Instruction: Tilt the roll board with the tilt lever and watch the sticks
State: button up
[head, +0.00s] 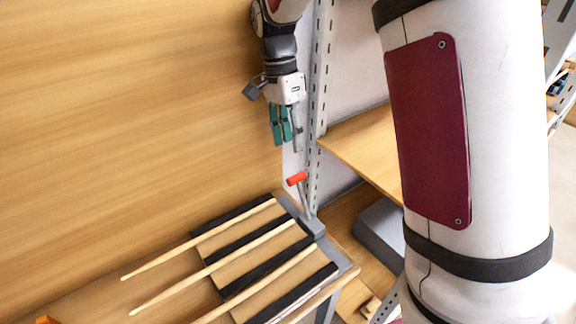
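The roll board (228,248) lies at the bottom centre, a pale wooden board with black cross strips. Several long, pale, tapered sticks (205,270) lie across it side by side, thin ends toward the lower left. The tilt lever (297,178) has a red handle on a thin grey shaft that runs down to the board's right end, close to the metal upright. My gripper (283,128) has teal finger pads and points down above the lever, apart from the red handle. The pads look close together, but I cannot tell whether they are open or shut. Nothing shows between them.
A perforated metal upright (318,90) stands just right of my gripper. Wooden shelves (365,145) lie behind it, with a grey box (380,235) below. A wooden panel (120,110) fills the left. My white arm link with a maroon plate covers the right.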

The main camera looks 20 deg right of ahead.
aim_at(294, 176)
jog(key=f, duration=0.4)
jog(key=s+f, duration=0.1)
jog(key=f, duration=0.2)
jog(key=s+f, duration=0.1)
jog(key=f, duration=0.3)
jog(key=shift+s+d+f, duration=0.15)
jog(key=shift+d+f, duration=0.15)
jog(key=shift+d, duration=0.05)
jog(key=shift+c, duration=0.3)
grip_shut()
